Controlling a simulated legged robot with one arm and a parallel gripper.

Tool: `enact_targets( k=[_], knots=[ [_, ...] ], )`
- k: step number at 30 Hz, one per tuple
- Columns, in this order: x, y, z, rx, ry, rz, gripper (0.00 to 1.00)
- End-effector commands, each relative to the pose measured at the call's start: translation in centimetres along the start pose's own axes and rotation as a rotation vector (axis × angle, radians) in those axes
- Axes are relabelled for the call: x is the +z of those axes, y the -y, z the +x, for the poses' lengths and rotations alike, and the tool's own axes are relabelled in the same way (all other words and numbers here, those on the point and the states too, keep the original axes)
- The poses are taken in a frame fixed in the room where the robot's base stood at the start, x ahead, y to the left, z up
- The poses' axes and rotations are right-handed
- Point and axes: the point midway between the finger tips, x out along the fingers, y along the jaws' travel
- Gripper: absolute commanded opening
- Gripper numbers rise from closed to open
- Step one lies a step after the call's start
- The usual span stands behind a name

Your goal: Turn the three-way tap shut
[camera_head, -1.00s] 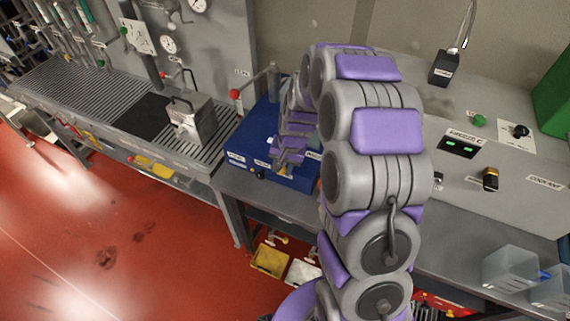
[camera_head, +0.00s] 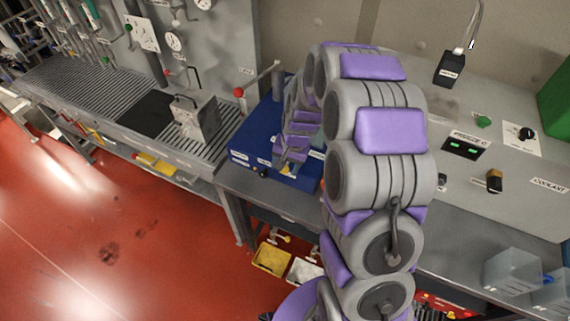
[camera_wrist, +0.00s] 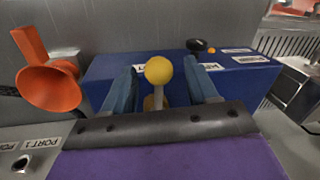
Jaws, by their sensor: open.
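A yellow ball knob (camera_wrist: 158,70) on a short pale stem stands between my gripper's two blue fingers in the wrist view. It looks like the tap's handle, but the tap body and its ports are hidden. My gripper (camera_wrist: 161,82) is open, with one finger on each side of the stem and gaps visible beside the ball. Behind it is a blue box (camera_wrist: 120,72) with white labels. In the head view my gripper (camera_head: 287,165) is at the front of the blue box (camera_head: 250,140), and my arm hides much of that area.
An orange funnel-shaped part (camera_wrist: 50,85) is close on the left in the wrist view, near a "PORT 1" label. A red-knobbed lever (camera_head: 239,92) stands behind the blue box. Clear bins (camera_head: 510,268) are at the bench's right. A grey block (camera_head: 196,120) is on the left bench.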

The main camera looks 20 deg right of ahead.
Motion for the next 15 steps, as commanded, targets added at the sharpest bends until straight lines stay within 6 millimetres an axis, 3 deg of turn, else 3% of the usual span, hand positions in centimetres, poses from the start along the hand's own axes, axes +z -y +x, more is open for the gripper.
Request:
enact_targets(
  k=[5,15],
  knots=[
    [-0.1,0.0,-1.6,-0.001,-0.003,0.0,0.58],
    [-0.1,0.1,-8.8,-0.002,-0.005,0.0,0.58]
  ],
)
